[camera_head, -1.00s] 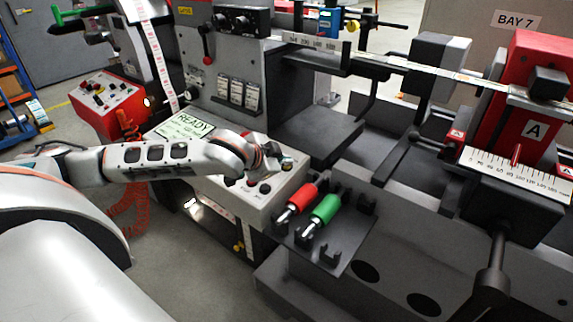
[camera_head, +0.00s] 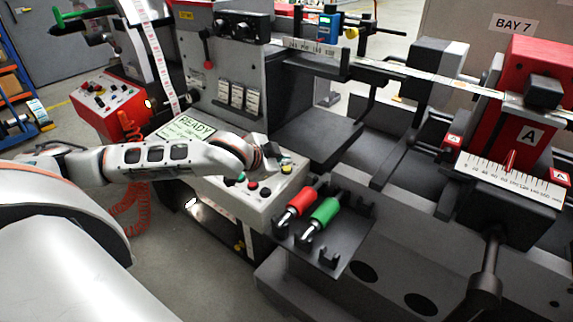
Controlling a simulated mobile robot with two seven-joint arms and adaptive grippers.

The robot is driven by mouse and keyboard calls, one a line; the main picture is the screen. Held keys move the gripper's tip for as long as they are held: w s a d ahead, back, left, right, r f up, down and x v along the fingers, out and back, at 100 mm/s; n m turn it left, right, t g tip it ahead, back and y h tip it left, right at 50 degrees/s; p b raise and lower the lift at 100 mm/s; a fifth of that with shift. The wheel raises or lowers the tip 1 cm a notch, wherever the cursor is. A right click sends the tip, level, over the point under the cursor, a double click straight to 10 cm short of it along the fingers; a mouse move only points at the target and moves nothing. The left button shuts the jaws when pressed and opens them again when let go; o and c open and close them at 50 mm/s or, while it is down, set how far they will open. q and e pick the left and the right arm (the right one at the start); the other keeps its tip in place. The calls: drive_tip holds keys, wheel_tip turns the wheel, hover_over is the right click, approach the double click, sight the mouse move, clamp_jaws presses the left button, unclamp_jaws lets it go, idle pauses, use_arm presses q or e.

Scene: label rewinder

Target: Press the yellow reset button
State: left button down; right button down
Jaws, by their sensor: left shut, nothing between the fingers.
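The control panel (camera_head: 222,192) is a pale sloped console with a READY screen (camera_head: 187,128) and several buttons. A small yellow button (camera_head: 286,170) shows near its right end, just beside and below my left gripper. My left gripper (camera_head: 271,153) is shut and empty over the panel's upper right part. Its fingers are small and partly hidden by my wrist, so I cannot tell whether they touch anything. A red button (camera_head: 252,185) and a black button (camera_head: 264,189) sit along the panel's front. My right gripper is not in view.
A rack (camera_head: 325,250) holding a red-handled tool (camera_head: 300,200) and a green-handled tool (camera_head: 324,212) stands right of the panel. The grey machine wall (camera_head: 230,75) rises behind. A red control box (camera_head: 103,103) is at the left.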

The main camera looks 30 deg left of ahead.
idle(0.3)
use_arm(q)
drive_tip(key=shift+s+r+p, duration=0.2)
drive_tip(key=shift+r+p, duration=0.85)
drive_tip(key=shift+r, duration=0.2)
drive_tip(key=shift+s+r, duration=0.2)
drive_tip(key=shift+r, duration=1.05)
